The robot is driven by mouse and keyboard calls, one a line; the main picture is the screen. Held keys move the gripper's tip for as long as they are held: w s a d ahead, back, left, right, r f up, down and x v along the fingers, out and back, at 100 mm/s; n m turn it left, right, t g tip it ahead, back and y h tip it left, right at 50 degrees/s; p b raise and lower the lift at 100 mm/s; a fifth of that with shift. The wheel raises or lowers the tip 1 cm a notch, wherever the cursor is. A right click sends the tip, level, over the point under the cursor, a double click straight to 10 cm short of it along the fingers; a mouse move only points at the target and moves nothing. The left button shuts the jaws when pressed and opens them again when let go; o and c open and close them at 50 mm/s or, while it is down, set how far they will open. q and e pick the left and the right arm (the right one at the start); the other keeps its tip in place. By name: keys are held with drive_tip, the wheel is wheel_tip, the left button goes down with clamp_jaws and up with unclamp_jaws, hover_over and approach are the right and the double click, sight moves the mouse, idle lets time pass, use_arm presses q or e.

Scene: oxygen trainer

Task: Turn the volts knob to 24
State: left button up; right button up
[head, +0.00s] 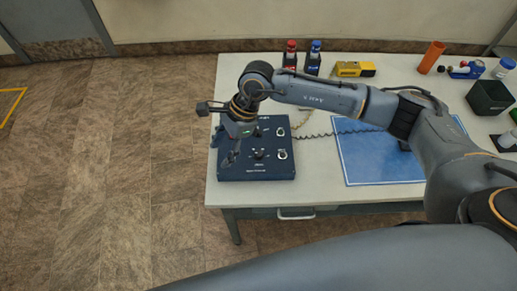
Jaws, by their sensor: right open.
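A dark blue control box (266,171) sits at the left end of the white table. My right gripper (226,150) is open over the left part of the box, fingers pointing down, left of the knobs. It hides part of the box's left side. My left gripper is not in view.
The white table (319,190) carries a blue mat (378,160), a red-capped bottle (290,54), a blue-capped bottle (313,58), a yellow device (355,69), an orange cylinder (432,57) and a dark bin (490,97). A coiled cable runs right from the box. Open floor lies left.

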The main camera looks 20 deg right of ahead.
sight(259, 153)
drive_tip(key=w+d+n+t+h, duration=0.1)
drive_tip(key=w+d+h, duration=0.35)
drive_tip(key=d, duration=0.75)
drive_tip(key=shift+h, duration=0.25)
drive_tip(key=f+p, duration=0.1)
drive_tip(key=f, duration=0.3)
drive_tip(key=f+p, duration=0.2)
drive_tip(key=f, duration=0.2)
drive_tip(key=a+f+p, duration=0.1)
drive_tip(key=f, duration=0.3)
drive_tip(key=shift+w+f, duration=0.1)
drive_tip(key=shift+f, duration=0.65)
clamp_jaws()
